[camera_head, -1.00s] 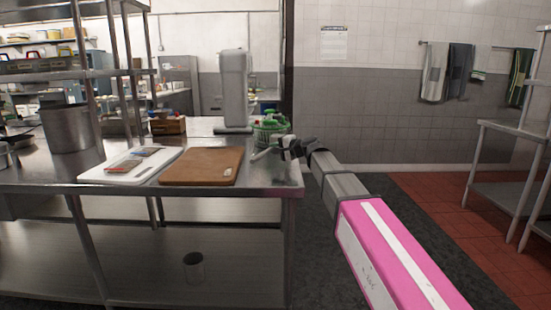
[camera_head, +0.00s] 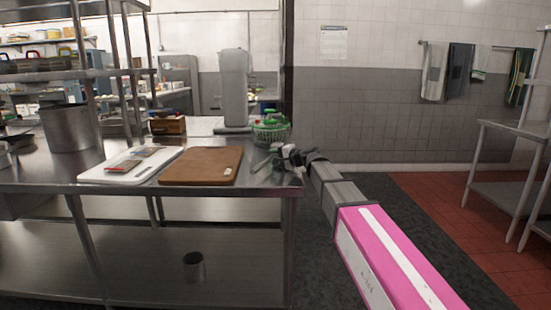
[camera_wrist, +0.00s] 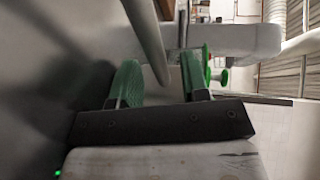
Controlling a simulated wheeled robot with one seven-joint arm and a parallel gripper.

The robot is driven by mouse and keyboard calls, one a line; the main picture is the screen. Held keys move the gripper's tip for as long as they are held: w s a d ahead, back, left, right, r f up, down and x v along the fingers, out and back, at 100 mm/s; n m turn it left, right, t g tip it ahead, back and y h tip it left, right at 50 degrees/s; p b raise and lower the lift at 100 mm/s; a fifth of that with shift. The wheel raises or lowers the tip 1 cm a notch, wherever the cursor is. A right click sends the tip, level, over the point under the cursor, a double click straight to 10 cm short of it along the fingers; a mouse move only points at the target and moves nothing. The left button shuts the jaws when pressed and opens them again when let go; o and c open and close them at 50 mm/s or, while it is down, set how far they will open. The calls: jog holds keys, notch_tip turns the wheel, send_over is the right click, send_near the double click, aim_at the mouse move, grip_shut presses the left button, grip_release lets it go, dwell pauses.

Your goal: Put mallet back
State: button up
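My gripper (camera_head: 270,162) is at the right end of the steel table, just above its top. In the wrist view its two green-padded fingers (camera_wrist: 160,82) stand apart. A pale grey rod (camera_wrist: 148,38) runs into the gap between them. It looks like a handle, but I cannot tell whether it is the mallet's or whether it touches a finger. I see no mallet head clearly in either view. A brown cutting board (camera_head: 202,166) lies left of my gripper, and a white board (camera_head: 110,171) lies beyond it.
A green basket (camera_head: 271,132) stands close behind my gripper. A tall grey appliance (camera_head: 235,88) stands behind that. A large pot (camera_head: 70,128) and a wooden box (camera_head: 168,125) are farther left.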

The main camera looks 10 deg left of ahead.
jog(key=shift+r, duration=0.1)
jog(key=v, duration=1.2)
